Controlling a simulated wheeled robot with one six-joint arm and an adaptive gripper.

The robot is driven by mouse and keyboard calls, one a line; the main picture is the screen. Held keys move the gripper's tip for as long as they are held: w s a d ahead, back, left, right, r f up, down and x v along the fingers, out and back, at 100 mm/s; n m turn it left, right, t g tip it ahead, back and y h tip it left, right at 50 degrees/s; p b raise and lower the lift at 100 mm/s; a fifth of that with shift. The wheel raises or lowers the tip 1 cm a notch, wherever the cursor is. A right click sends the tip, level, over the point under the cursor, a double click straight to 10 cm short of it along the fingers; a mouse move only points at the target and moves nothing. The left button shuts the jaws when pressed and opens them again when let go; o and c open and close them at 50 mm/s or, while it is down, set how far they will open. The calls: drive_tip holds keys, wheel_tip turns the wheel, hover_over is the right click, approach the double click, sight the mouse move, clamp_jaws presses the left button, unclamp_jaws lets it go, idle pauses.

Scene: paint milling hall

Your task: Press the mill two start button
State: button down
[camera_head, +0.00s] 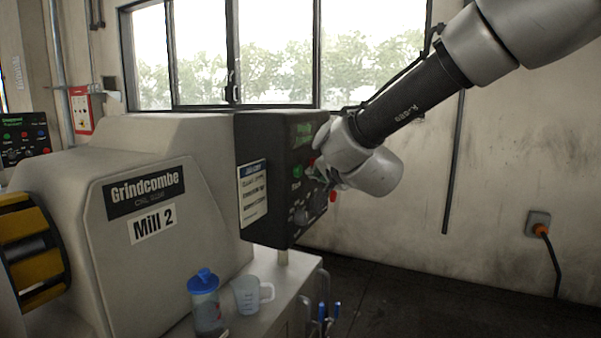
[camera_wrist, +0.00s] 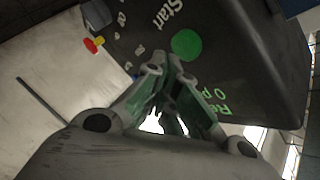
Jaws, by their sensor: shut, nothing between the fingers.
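The mill two machine (camera_head: 150,215) carries a "Mill 2" label, and its dark control box (camera_head: 262,150) is at its right end. A round green start button (camera_wrist: 186,43) with the word "Start" beside it shows in the wrist view; it also shows on the box face in the head view (camera_head: 297,172). My gripper (camera_head: 318,178) is shut and empty in front of the box face. In the wrist view my fingertips (camera_wrist: 166,66) appear just below the green button. I cannot tell whether they touch the panel.
A red and yellow knob (camera_wrist: 93,45) stands out from the panel. A blue-lidded bottle (camera_head: 205,300) and a clear measuring jug (camera_head: 250,295) stand on the bench below the box. Another control panel (camera_head: 25,138) is at the far left. The floor at right is clear.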

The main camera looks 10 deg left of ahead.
drive_tip(key=shift+a, duration=0.15)
drive_tip(key=shift+w+a, duration=0.15)
drive_tip(key=shift+a, duration=0.1)
drive_tip(key=shift+w+a, duration=0.15)
drive_tip(key=shift+a, duration=0.3)
idle(1.0)
drive_tip(key=shift+d, duration=0.1)
drive_tip(key=shift+s+d, duration=0.3)
drive_tip(key=shift+d, duration=0.4)
drive_tip(key=shift+s+d, duration=0.3)
drive_tip(key=shift+d, duration=0.5)
drive_tip(key=shift+s+d, duration=0.25)
drive_tip(key=shift+d, duration=0.55)
drive_tip(key=shift+s+d, duration=0.3)
drive_tip(key=shift+d, duration=0.5)
